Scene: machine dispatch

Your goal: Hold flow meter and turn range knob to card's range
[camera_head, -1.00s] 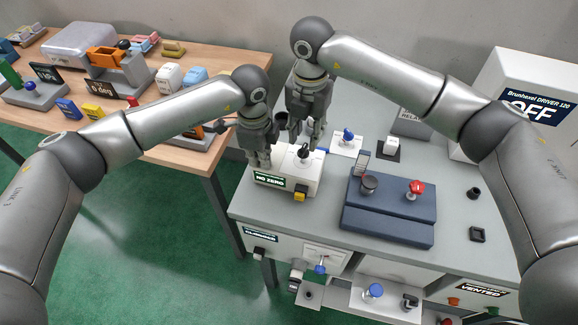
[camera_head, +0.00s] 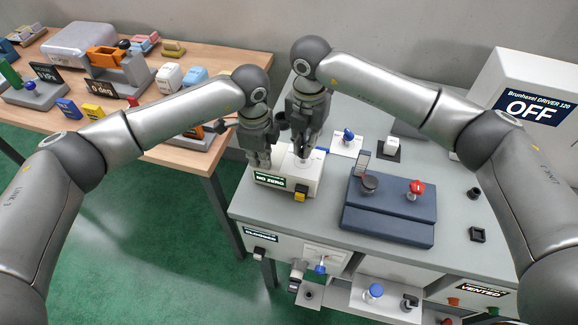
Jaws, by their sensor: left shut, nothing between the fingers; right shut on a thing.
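The flow meter appears to be the white box (camera_head: 316,184) with a "NO ZERO" display (camera_head: 270,180) and a yellow button (camera_head: 300,196), at the left of the grey bench. My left gripper (camera_head: 260,162) is shut and empty, its fingertips down at the box's left end; I cannot tell whether they touch it. My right gripper (camera_head: 303,152) is shut on the range knob on the box's top. The knob is mostly hidden by the fingers, so its setting cannot be read. I cannot identify the range card.
A dark blue block (camera_head: 388,229) with a black knob (camera_head: 370,184) and red knob (camera_head: 416,187) stands right of the box. A blue-knobbed plate (camera_head: 347,144) lies behind. The wooden table (camera_head: 215,58) at left holds several parts.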

